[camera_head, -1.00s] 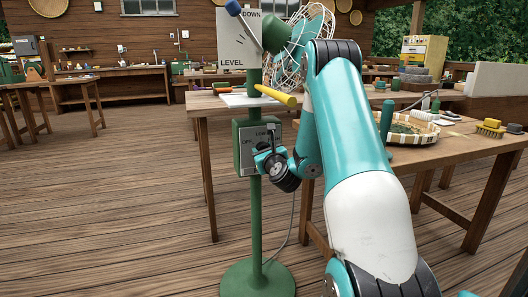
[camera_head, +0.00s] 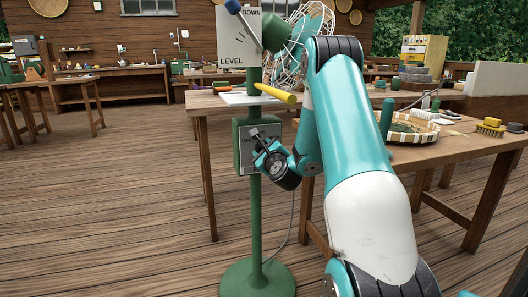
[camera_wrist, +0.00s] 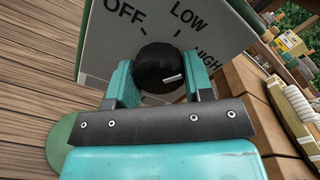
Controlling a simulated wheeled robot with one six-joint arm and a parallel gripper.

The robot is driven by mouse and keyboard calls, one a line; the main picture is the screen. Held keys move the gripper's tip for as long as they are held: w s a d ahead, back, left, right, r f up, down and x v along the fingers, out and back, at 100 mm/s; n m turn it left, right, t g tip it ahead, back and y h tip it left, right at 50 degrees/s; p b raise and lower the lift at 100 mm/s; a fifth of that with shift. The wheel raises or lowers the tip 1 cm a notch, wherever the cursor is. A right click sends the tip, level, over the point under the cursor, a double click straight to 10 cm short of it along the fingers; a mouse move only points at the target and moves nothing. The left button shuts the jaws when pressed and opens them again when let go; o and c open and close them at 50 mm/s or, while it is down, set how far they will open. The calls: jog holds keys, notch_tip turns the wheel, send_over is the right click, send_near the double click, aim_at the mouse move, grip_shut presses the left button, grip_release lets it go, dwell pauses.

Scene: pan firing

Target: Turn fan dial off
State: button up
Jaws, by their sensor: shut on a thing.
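The fan dial (camera_wrist: 158,65) is a round black knob with a short white mark. In the wrist view the mark points right, toward the HIGH side and away from OFF. The dial sits on a grey plate (camera_wrist: 105,50) lettered OFF, LOW and HIGH. My gripper (camera_wrist: 160,85) is shut on the dial, with one teal finger on each side of it. In the head view my gripper (camera_head: 258,152) is at the front of the green control box (camera_head: 236,140) and hides the dial.
The green post (camera_head: 255,225) rises from a round base (camera_head: 257,278). A wooden table (camera_head: 455,150) with a basket (camera_head: 408,128) stands to the right. Floor at left is open.

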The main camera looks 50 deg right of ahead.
jog(key=n+b, duration=0.1)
jog(key=n, duration=0.3)
jog(key=shift+n, duration=0.3)
jog(key=n+b, duration=0.1)
jog(key=n, duration=0.3)
jog(key=shift+n, duration=0.3)
jog(key=n+b, duration=0.2)
jog(key=n, duration=0.2)
jog(key=shift+a+n+b, duration=0.1)
jog(key=shift+n+b, duration=1.55)
jog(key=shift+n, duration=0.85)
jog(key=shift+r, duration=0.1)
jog(key=o, duration=0.9)
